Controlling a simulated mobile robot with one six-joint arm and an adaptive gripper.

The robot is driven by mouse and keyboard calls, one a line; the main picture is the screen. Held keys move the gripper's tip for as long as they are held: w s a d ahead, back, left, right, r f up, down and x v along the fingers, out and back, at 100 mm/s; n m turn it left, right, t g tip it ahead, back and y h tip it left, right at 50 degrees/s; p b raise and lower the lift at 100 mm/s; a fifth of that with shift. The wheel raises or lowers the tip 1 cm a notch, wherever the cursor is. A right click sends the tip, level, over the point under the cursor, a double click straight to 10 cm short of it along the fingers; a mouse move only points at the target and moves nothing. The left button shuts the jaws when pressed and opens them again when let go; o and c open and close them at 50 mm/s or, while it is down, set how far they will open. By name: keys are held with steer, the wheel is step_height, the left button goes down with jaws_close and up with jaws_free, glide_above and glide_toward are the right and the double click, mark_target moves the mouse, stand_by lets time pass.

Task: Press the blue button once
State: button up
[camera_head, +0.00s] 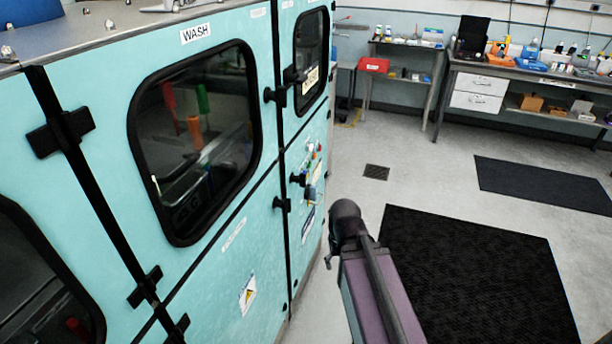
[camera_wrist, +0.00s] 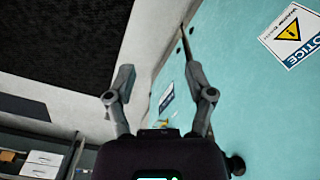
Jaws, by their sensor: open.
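A small cluster of coloured controls (camera_head: 314,160) sits on the turquoise cabinet's narrow right panel in the head view, with red, green and pale parts. A small blue part (camera_head: 310,192) shows at its lower end; it is too small to tell surely whether it is the blue button. In the wrist view my gripper (camera_wrist: 160,82) is open and empty, its two fingers spread apart. It is near the turquoise cabinet face, and no blue button is clear there.
The turquoise cabinet (camera_head: 225,255) with dark windows and black latches fills the left. A warning notice (camera_wrist: 292,34) is on its face in the wrist view. A black mat (camera_head: 470,275) lies on the open grey floor. A workbench (camera_head: 480,100) with supplies stands at the back.

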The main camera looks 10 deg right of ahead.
jaws_close()
stand_by(1.1)
